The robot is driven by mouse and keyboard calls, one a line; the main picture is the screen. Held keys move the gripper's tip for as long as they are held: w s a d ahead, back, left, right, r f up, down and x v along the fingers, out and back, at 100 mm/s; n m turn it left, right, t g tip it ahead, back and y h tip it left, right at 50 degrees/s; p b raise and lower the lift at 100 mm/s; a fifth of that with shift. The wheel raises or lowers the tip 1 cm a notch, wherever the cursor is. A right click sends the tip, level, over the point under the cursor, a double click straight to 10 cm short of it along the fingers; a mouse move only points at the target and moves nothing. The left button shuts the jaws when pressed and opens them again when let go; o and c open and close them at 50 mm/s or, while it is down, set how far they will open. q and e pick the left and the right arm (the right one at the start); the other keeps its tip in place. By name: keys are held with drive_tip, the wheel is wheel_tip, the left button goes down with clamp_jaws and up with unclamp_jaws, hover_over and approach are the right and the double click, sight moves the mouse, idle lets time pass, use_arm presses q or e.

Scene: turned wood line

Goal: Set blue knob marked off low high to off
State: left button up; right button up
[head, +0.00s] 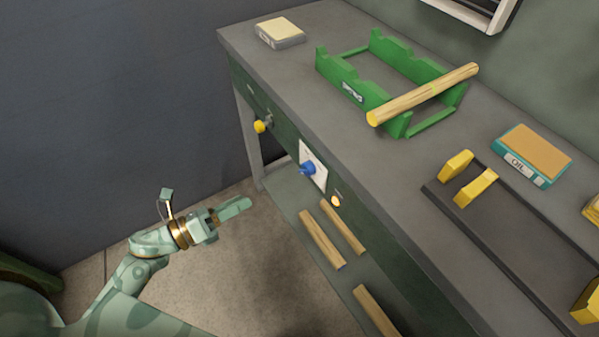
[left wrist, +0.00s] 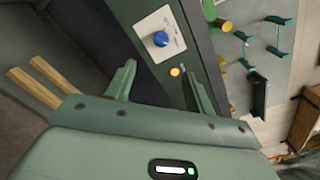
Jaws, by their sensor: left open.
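The blue knob (head: 308,168) sits on a white plate (head: 319,174) on the front panel of the workbench. It also shows in the left wrist view (left wrist: 161,39), with its plate tilted and small marks beside it too small to read. My left gripper (head: 212,207) is open and empty, to the left of the knob and apart from it in the head view. In the left wrist view its two fingers (left wrist: 158,80) stand apart, with the knob beyond them. My right gripper is not in view.
A green rack (head: 352,92) with a wooden rod (head: 423,94) stands on the bench. More rods (head: 323,239) lie on the lower shelf. The floor before the bench is clear.

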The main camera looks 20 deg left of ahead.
sight(301, 172)
use_arm(q)
drive_tip(key=shift+m, duration=0.4)
drive_tip(key=b+x, duration=0.1)
drive_tip(key=x, duration=1.5)
drive_tip(key=shift+d+b, duration=0.3)
drive_tip(key=c, duration=1)
